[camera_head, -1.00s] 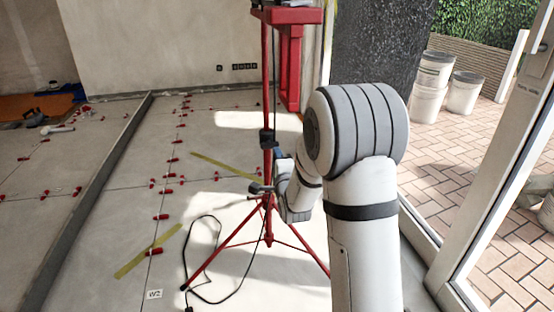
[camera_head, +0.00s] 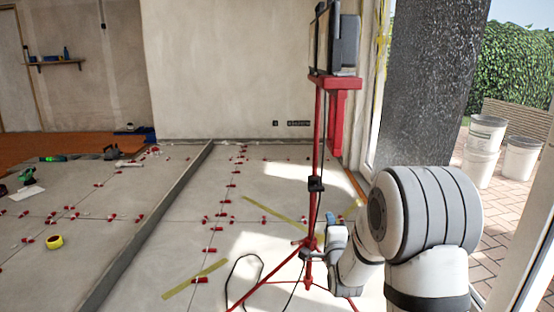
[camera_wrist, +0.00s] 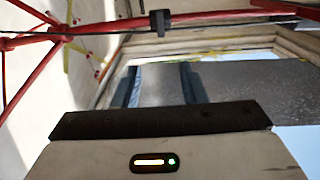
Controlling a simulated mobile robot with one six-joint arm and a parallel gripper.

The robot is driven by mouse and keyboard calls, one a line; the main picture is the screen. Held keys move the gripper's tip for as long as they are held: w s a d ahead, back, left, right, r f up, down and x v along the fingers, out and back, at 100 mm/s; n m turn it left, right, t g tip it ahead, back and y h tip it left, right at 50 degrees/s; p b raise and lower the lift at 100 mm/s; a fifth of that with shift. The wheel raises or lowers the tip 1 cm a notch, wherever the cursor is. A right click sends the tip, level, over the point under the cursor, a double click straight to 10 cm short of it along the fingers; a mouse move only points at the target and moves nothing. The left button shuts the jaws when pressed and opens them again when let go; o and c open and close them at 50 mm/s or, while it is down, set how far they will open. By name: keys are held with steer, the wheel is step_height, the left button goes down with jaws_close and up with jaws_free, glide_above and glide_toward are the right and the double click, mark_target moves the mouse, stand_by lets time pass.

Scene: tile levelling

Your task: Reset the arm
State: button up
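My arm shows at the lower right in the head view, folded, with its wrist end close to the red tripod (camera_head: 314,200). In the wrist view my gripper (camera_wrist: 160,84) shows two blue-grey fingers standing apart beyond the dark bar of its body. Nothing is seen between them except the grey background. The gripper's fingertips are not clear in the head view. The tripod's red legs and pole (camera_wrist: 105,28) cross the top left of the wrist view.
The tripod carries a work lamp (camera_head: 336,40) and a black cable trails on the tiles. Red levelling clips (camera_head: 212,250) and yellow strips (camera_head: 195,280) lie on the floor. A yellow tape roll (camera_head: 54,242) is at left. Buckets (camera_head: 484,150) stand outside, beyond the door frame.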

steer(key=s+r+n+g+p, duration=0.4)
steer(key=s+r+p, duration=0.2)
steer(key=r+p, duration=0.4)
steer(key=s+r+n+g+p, duration=0.35)
steer(key=s+r+p, duration=0.35)
steer(key=r+p, duration=0.25)
steer(key=s+r+n+g+p, duration=0.4)
steer(key=s+r+p, duration=0.5)
steer(key=s, duration=0.3)
steer(key=s+r+n+g+p, duration=0.4)
steer(key=s+r+n+p, duration=0.3)
steer(key=s, duration=0.6)
steer(key=p+v, duration=0.2)
steer(key=shift+w+r+p, duration=0.25)
steer(key=shift+r+p, duration=0.1)
steer(key=shift+a, duration=0.1)
